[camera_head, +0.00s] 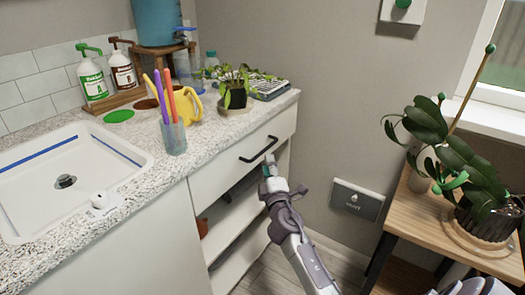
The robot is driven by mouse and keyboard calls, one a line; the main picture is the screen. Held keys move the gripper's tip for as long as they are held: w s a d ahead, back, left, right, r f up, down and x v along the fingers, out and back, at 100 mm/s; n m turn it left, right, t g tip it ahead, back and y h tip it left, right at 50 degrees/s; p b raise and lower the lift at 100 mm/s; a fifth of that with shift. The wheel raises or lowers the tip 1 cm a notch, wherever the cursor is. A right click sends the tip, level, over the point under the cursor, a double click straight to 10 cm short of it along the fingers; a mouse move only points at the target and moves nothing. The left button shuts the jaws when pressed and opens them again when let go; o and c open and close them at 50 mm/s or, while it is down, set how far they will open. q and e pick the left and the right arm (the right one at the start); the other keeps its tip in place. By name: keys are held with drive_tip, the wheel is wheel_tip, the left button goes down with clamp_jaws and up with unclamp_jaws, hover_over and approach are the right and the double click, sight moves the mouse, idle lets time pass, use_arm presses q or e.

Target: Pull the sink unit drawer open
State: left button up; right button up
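The sink unit drawer (222,172) has a white front just under the speckled countertop and looks flush with the unit. Its black bar handle (257,150) runs across the front. My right gripper (269,163) reaches up from below, with its tip close to the right end of the handle. I cannot tell whether it touches the handle, and its fingers are too small and foreshortened to show whether they are open. My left gripper is not in view.
Open shelves (245,222) lie below the drawer. The countertop (150,178) holds a cup of tools (173,138), a yellow watering can (186,105) and a small potted plant (235,97). A wooden plant stand (425,222) is at right, with floor between it and the unit.

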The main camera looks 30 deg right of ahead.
sight(264, 150)
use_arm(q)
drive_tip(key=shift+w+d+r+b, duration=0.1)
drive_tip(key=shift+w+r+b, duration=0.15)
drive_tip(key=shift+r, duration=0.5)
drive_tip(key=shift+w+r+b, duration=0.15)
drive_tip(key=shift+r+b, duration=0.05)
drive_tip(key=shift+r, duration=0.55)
use_arm(e)
drive_tip(key=shift+x, duration=3.95)
drive_tip(key=shift+f, duration=0.1)
drive_tip(key=shift+c, duration=0.3)
clamp_jaws()
